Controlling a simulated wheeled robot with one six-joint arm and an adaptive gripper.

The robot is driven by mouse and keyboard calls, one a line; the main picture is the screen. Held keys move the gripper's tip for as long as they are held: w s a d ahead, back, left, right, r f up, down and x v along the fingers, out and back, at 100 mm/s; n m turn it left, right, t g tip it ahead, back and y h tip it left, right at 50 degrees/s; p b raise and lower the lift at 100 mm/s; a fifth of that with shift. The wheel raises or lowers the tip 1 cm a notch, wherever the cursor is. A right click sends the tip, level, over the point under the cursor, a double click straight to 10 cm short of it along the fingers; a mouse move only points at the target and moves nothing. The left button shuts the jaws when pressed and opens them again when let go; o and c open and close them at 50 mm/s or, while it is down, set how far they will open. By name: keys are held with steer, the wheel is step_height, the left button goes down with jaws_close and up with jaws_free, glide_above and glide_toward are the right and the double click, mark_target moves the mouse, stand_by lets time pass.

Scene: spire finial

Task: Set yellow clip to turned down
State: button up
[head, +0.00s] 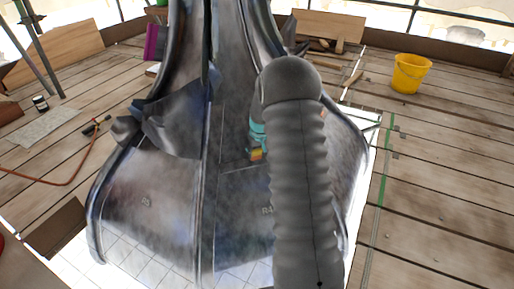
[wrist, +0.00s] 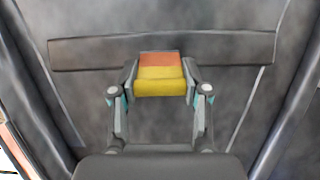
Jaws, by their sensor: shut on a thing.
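The yellow clip (wrist: 160,80), with an orange upper part, sits against the grey metal face of the spire finial (wrist: 85,100) in the wrist view. It lies over the lower edge of a dark horizontal strip (wrist: 85,52). My gripper (wrist: 159,92) is shut on the clip, one finger at each side. In the head view a small part of the clip (head: 256,154) shows beside my arm. My gripper (head: 258,132) is mostly hidden there behind my arm. I cannot tell whether the clip is turned fully down.
The finial (head: 150,200) stands on a pale tiled sheet (head: 150,262) on a plank deck. A yellow bucket (head: 410,73) stands at the back right. A red hose (head: 75,170) lies at the left. The planks at the right are mostly clear.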

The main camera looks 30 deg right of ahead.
mark_target(256, 159)
steer(key=g+p, duration=0.1)
steer(key=p, duration=0.1)
steer(key=shift+w+r+p, duration=0.35)
steer(key=shift+r, duration=0.05)
steer(key=g+p, duration=0.1)
steer(key=w+g+p, duration=0.1)
steer(key=shift+d+f+g, duration=0.1)
steer(key=shift+f+g, duration=0.15)
steer(key=shift+g, duration=0.05)
steer(key=shift+w+f+g+y+p, duration=0.25)
steer(key=shift+g+p, duration=0.2)
steer(key=shift+g, duration=0.35)
steer(key=shift+w+f+g+y+p, duration=0.2)
steer(key=shift+w+g+p, duration=0.15)
steer(key=shift+g, duration=0.45)
steer(key=shift+d+g, duration=0.1)
steer(key=shift+g, duration=0.2)
steer(key=o, duration=1.1)
steer(key=shift+o, duration=0.2)
steer(key=shift+w+r, duration=0.1)
steer(key=shift+v, duration=3.65)
